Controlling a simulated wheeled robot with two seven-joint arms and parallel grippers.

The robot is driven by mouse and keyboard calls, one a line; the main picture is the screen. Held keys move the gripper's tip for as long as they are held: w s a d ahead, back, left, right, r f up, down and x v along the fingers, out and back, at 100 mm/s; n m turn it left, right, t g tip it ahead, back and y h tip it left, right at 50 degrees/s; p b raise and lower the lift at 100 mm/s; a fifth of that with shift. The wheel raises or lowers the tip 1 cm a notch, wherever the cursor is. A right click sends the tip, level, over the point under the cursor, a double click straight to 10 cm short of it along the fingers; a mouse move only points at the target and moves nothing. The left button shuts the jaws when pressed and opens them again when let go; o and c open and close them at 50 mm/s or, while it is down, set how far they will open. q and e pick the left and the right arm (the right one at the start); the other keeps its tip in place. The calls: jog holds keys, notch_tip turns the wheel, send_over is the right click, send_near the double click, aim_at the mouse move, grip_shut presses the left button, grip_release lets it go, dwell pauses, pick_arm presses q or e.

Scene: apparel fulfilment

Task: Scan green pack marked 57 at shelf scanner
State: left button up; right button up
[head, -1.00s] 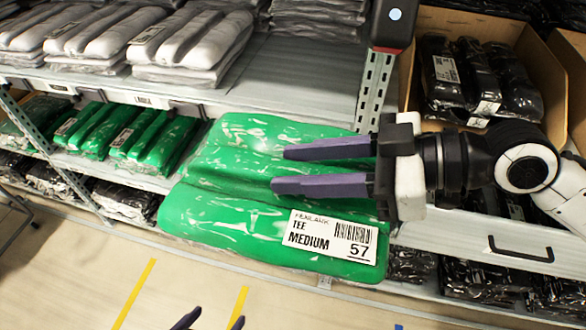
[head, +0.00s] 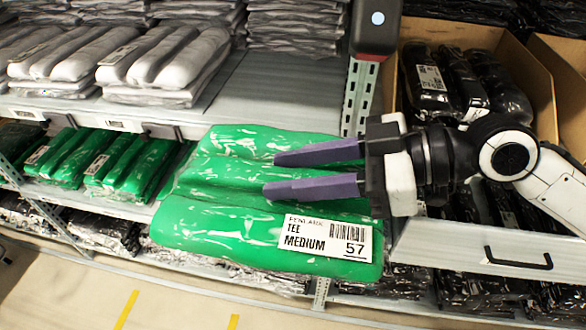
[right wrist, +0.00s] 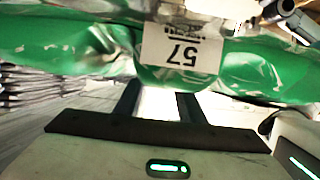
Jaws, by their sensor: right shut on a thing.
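The green pack marked 57 (head: 205,222) is a clear-wrapped bundle of several green rolls. Its white label (head: 325,238) reads "TEE MEDIUM 57" and faces the head camera. My right gripper (head: 268,172) is shut on the pack, with its purple fingers lying across the upper rolls. The pack and its label also show upside down in the right wrist view (right wrist: 182,55), just beyond the fingers (right wrist: 158,98). A dark device with red trim and a round pale light, likely the shelf scanner (head: 377,28), is on the shelf post above the gripper, apart from the pack. My left gripper is out of view.
Other green packs (head: 75,155) lie on the lower shelf at left. Grey-white packs (head: 85,58) lie on the upper shelf (head: 285,90), whose middle is bare.

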jog(key=shift+s, duration=0.1)
jog(key=shift+s+a+p, duration=0.25)
jog(key=shift+s+p, duration=0.1)
jog(key=shift+s, duration=0.4)
jog(key=shift+w+r, duration=0.1)
dwell(0.5)
jog(key=shift+w+d+r+p, duration=0.2)
jog(key=shift+w+r+p, duration=0.15)
jog(key=shift+w+r, duration=0.25)
jog(key=shift+w+d+r+p, duration=0.2)
jog(key=shift+w+r+p, duration=0.15)
jog(key=shift+w, duration=0.35)
